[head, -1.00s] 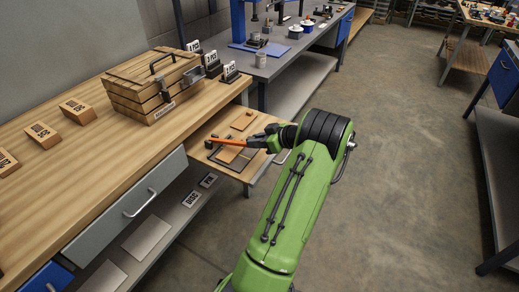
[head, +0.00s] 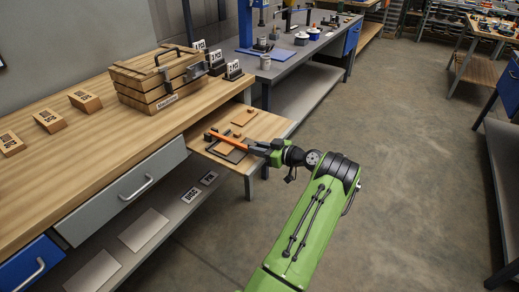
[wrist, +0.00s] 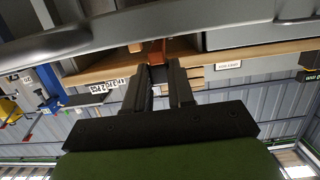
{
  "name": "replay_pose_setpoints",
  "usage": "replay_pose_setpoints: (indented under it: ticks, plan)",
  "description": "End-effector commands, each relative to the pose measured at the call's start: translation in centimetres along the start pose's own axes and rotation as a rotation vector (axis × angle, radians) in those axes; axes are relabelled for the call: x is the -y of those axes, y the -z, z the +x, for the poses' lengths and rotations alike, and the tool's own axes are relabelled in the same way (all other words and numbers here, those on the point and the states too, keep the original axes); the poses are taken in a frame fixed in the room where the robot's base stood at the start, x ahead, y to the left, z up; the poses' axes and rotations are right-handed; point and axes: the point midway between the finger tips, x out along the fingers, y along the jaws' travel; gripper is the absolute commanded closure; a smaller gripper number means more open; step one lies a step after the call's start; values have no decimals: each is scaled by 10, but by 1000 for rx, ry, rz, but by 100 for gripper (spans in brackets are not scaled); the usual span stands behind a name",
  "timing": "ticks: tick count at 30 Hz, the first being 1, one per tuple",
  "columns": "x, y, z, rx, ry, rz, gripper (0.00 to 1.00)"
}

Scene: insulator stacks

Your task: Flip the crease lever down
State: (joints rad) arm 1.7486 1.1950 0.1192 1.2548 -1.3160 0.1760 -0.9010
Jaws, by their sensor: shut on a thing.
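The orange bar (head: 226,139), which looks like the crease lever, lies slantwise over a wooden board (head: 268,128) that sticks out from the workbench. Its far end is at the upper left. My gripper (head: 255,148) is shut on its near end, at the board's front right. In the wrist view my two dark fingers (wrist: 160,74) point at an orange-brown piece (wrist: 157,48) between and just beyond their tips. I cannot tell how the bar is hinged. A dark flat plate (head: 230,153) lies on the board under the bar, partly hidden.
Small wooden pieces (head: 243,117) lie on the board. A slatted wooden crate (head: 150,98) with metal latches stands on the workbench (head: 95,152). Labelled wooden blocks (head: 85,101) stand to its left. A grey drawer (head: 125,190) is below. The floor (head: 400,140) to the right is clear.

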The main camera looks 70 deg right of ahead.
Motion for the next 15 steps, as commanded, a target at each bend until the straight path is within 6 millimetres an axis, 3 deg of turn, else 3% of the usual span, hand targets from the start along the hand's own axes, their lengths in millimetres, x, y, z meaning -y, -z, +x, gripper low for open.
replay_pose_setpoints:
  ticks: [3,4,8,15]
  plan:
    - [1,-5,0,11,3,6,100]
    - [1,-6,0,12,2,6,72]
    - [1,-4,0,10,2,5,52]
    - [0,-3,0,8,1,4,51]
